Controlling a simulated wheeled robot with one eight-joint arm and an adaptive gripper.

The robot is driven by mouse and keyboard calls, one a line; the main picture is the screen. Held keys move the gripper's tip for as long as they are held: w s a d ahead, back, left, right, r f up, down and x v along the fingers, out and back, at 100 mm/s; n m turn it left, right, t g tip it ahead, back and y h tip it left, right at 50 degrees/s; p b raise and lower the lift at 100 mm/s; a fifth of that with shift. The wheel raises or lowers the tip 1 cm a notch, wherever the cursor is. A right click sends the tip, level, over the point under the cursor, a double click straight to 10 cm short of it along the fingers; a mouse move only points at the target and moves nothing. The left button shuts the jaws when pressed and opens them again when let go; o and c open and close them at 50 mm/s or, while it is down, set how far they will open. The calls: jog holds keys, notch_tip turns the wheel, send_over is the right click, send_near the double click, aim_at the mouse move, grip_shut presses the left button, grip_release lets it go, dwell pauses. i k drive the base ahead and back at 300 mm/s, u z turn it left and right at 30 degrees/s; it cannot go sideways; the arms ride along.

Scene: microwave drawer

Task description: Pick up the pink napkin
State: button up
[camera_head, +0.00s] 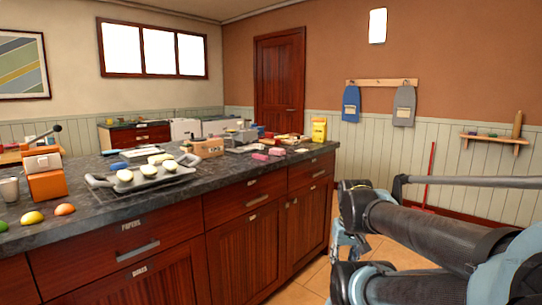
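Two small pink pieces lie on the dark countertop (225,172), toward its far right part. One pink piece (277,151) is slightly farther right, and the other pink piece (260,156) is just left of it. I cannot tell which is the napkin; both are small in view. My arm fills the lower right, in front of the cabinets and apart from the pink pieces. A pale part at the arm's left end, near the cabinet side, may be my gripper, but its fingers cannot be made out.
A grey tray (103,183) with pale round items sits on the counter. Left of it are an orange device (46,184), a cup (9,190) and fruit (32,217). A wooden box (208,148) and yellow box (319,129) stand farther back. Drawers (137,250) below are closed.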

aim_at(274, 151)
jog(key=i, duration=0.9)
jog(key=z, duration=0.05)
